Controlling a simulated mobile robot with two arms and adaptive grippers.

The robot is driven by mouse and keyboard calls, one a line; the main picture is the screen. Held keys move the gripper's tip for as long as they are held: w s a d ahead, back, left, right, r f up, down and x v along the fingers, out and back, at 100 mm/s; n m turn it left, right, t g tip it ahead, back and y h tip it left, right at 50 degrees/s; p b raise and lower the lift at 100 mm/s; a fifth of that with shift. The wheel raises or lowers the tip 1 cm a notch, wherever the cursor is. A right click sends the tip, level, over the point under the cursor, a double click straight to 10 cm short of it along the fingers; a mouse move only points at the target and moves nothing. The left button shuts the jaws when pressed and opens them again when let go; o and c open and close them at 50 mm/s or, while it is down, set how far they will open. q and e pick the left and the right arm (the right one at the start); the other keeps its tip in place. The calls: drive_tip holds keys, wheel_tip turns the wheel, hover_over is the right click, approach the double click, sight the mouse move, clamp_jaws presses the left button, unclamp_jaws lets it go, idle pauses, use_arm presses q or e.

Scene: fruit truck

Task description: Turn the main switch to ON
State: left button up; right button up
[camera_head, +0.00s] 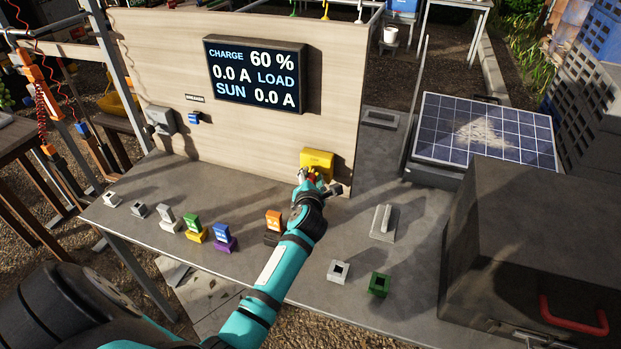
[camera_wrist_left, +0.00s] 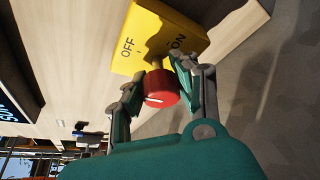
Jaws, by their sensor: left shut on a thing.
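The main switch is a yellow box (camera_head: 318,160) mounted low on the right part of the wooden panel. In the left wrist view the yellow box (camera_wrist_left: 153,32) has OFF and ON lettering, and a red knob (camera_wrist_left: 161,88) stands out from it on a shaft. My left gripper (camera_head: 312,178) is at the switch, and its fingers (camera_wrist_left: 158,92) are shut on the red knob, one on each side. A short white mark shows on the knob; I cannot tell which word it points to. My right gripper is not in view.
A display (camera_head: 255,75) on the panel reads charge 60 %, load 0.0 A, sun 0.0 A. Several small coloured blocks and sockets stand on the grey table (camera_head: 300,245). A solar panel (camera_head: 487,130) and a large dark box (camera_head: 545,240) stand to the right.

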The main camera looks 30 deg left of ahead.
use_arm(q)
clamp_jaws()
drive_tip(key=shift+m, duration=0.4)
drive_tip(key=shift+f+m+t+y, duration=0.15)
drive_tip(key=shift+m+t+y, duration=0.15)
drive_tip(key=shift+m+y, duration=0.7)
drive_tip(key=m+b, duration=0.1)
drive_tip(key=m, duration=0.2)
drive_tip(key=shift+f+t+y, duration=0.1)
drive_tip(key=shift+t+y, duration=0.3)
drive_tip(key=m+t+b, duration=0.1)
drive_tip(key=m, duration=0.1)
drive_tip(key=m+t+y, duration=0.1)
drive_tip(key=m, duration=0.2)
drive_tip(key=shift+f+m+b, duration=0.1)
drive_tip(key=shift+m+b, duration=0.2)
drive_tip(key=shift+b, duration=0.1)
drive_tip(key=shift+m+t+h+b, duration=0.35)
drive_tip(key=shift+m+t, duration=0.3)
drive_tip(key=shift+m, duration=0.85)
drive_tip(key=shift+m+t+h+b, duration=0.15)
drive_tip(key=shift+m+t+b, duration=0.4)
drive_tip(key=shift+m, duration=0.95)
